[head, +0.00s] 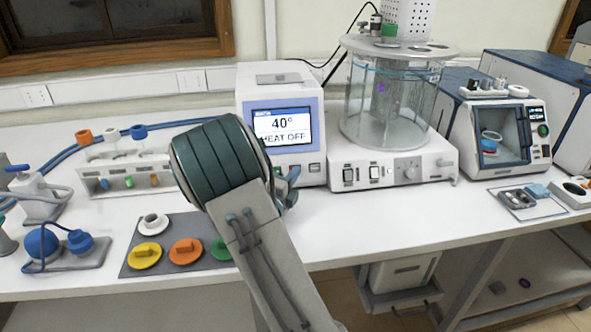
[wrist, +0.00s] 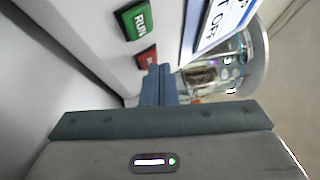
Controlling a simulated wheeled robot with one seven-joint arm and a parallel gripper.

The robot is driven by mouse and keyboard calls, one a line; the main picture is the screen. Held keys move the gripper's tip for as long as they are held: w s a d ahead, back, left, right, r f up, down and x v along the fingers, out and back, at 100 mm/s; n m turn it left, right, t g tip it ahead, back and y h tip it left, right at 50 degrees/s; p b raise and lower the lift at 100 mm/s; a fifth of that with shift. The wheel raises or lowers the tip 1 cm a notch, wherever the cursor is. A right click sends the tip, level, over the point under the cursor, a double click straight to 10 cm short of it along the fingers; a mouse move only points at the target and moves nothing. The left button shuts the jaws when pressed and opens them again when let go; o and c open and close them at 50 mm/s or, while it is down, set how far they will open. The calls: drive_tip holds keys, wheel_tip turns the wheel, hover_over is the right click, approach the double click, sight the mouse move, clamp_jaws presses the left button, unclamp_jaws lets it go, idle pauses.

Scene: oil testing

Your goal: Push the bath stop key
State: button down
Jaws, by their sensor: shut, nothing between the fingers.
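The bath controller is a white box (head: 275,77) with a lit display (head: 281,126) reading "40°" and "HEAT OFF". In the wrist view its front holds a green RUN key (wrist: 134,19) and, beside it, a red key (wrist: 146,56) whose label is mostly hidden, starting with what looks like "S". My gripper (wrist: 160,72) is shut and empty, its blue-grey fingertips right by the red key and partly covering it; I cannot tell whether they touch. In the head view my gripper (head: 291,178) shows partly past my wrist, in front of the controller's lower face.
The glass bath (head: 390,100) stands on a white base (head: 393,165) just right of the controller. A rack (head: 128,172) and a dark mat (head: 133,267) with coloured caps are at left. An instrument with a window (head: 497,130) stands at right. The front middle of the bench (head: 400,222) is clear.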

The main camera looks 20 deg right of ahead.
drive_tip(key=shift+s+a+r+p, duration=0.15)
drive_tip(key=shift+s+r+p, duration=0.15)
drive_tip(key=shift+s, duration=0.2)
drive_tip(key=shift+s+a+r+p, duration=0.2)
drive_tip(key=shift+s+r+p, duration=0.1)
drive_tip(key=shift+s+p, duration=0.3)
drive_tip(key=shift+s+a+r+p, duration=0.2)
drive_tip(key=shift+s+r+p, duration=0.15)
drive_tip(key=shift+s, duration=0.3)
drive_tip(key=shift+s+a+r+p, duration=0.15)
drive_tip(key=shift+s+p, duration=0.1)
drive_tip(key=shift+s, duration=0.25)
drive_tip(key=shift+s+a+r+p, duration=0.1)
drive_tip(key=shift+s+p, duration=0.15)
drive_tip(key=shift+s, duration=0.25)
